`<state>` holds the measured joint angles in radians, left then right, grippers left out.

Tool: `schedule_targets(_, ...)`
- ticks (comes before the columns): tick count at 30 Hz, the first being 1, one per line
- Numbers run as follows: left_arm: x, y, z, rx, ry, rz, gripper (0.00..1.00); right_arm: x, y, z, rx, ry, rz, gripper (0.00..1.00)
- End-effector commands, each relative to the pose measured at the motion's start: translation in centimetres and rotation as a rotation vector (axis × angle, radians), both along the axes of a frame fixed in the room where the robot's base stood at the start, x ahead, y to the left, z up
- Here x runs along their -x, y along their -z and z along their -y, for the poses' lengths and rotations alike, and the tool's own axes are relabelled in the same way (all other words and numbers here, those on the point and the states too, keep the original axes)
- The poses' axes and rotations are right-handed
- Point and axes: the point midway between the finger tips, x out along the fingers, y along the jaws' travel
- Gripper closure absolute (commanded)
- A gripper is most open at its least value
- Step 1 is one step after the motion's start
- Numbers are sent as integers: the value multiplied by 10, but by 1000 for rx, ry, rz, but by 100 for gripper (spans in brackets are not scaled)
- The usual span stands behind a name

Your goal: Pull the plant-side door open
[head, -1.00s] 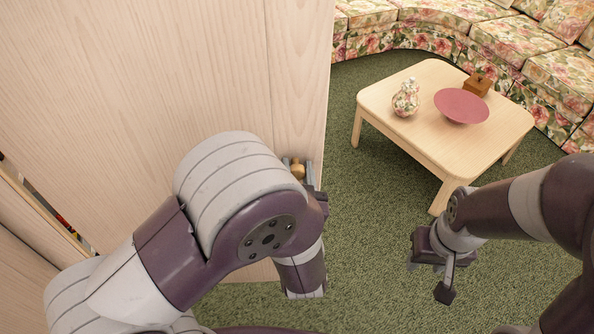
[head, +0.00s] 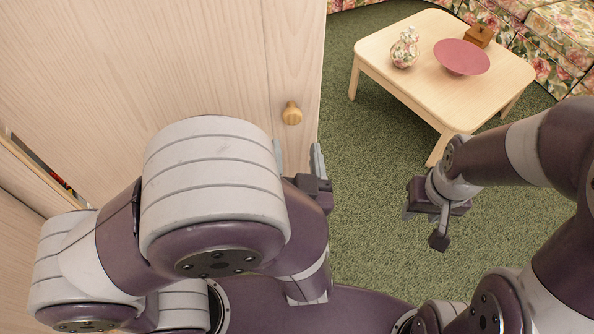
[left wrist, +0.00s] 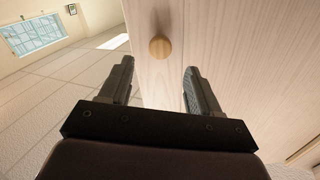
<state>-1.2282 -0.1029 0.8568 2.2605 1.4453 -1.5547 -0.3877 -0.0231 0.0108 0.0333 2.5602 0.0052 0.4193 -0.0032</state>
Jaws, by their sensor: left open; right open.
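The light wooden door (head: 200,60) stands swung out at the left of the head view, with its free edge toward the middle. Its round wooden knob (head: 291,113) is near that edge. My left gripper (head: 297,160) is open and empty, just short of the knob in the head view. In the left wrist view the knob (left wrist: 160,47) shows beyond and between the two open fingers (left wrist: 158,85), not touching them. My right gripper (head: 425,222) hangs open and empty over the carpet at the right. No plant shows in these frames.
A low wooden table (head: 400,85) with a patterned jar (head: 404,50), a pink bowl (head: 461,57) and a small wooden box (head: 480,36) stands at the upper right. A floral sofa (head: 560,35) is behind it. Green carpet (head: 375,150) is clear between door and table.

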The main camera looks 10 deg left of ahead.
Motion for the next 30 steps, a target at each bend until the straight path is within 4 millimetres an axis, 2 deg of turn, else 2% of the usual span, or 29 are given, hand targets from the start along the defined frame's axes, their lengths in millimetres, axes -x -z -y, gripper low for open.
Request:
schedule_targets(3, 21, 1, 6, 1, 7, 2, 37, 0, 6, 0, 0, 0, 0, 57)
schedule_targets(7, 34, 0, 8, 1, 1, 1, 37, 0, 7, 0, 0, 0, 0, 57)
schedule_targets(24, 37, 0, 8, 0, -1, -1, 37, 0, 7, 0, 0, 0, 0, 57)
schedule_targets(27, 25, 9, 11, 47, 13, -60, 37, 0, 7, 0, 0, 0, 0, 57)
schedule_targets(29, 6, 23, 17, 125, 40, -162, 37, 0, 7, 0, 0, 0, 0, 57)
schedule_targets(30, -9, 36, 23, 193, 68, -256, 37, 0, 7, 0, 0, 0, 0, 57)
